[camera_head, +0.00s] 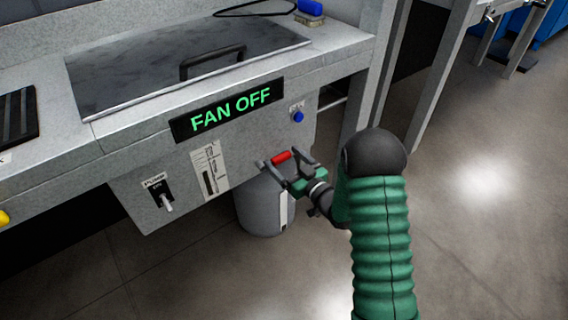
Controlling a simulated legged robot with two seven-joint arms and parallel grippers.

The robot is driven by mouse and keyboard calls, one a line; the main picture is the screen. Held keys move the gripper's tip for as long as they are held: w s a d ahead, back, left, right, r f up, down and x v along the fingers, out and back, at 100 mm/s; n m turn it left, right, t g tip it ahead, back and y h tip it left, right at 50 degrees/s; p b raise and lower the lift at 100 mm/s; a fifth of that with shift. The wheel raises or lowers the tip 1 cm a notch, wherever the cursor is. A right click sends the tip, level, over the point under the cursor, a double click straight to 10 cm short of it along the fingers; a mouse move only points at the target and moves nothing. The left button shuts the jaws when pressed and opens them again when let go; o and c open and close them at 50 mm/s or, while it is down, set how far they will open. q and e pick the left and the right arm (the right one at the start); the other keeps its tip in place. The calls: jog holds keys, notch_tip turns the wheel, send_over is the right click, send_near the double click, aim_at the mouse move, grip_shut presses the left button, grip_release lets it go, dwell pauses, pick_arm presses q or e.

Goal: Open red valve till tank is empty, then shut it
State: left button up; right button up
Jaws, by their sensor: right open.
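The red valve handle (281,156) is a small red bar at the lower right of the bench's front panel. My right gripper (280,161) is open, with one finger on each side of the red handle. I cannot tell whether the fingers touch it. A grey cylindrical tank (258,208) stands under the panel, below the valve, with a pale vertical strip on its right side. My right gripper hides part of the tank's top. The fluid level in the tank cannot be read. My left gripper is not in view.
The bench front carries a display (228,110) reading "FAN OFF", a blue knob (298,116) and a switch (162,196). A lid with a black handle (212,61) lies on top. A grey metal frame (445,75) stands at the right. The floor (480,190) at right is clear.

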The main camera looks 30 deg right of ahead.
jog(key=shift+w, duration=0.2)
grip_shut()
dwell(0.5)
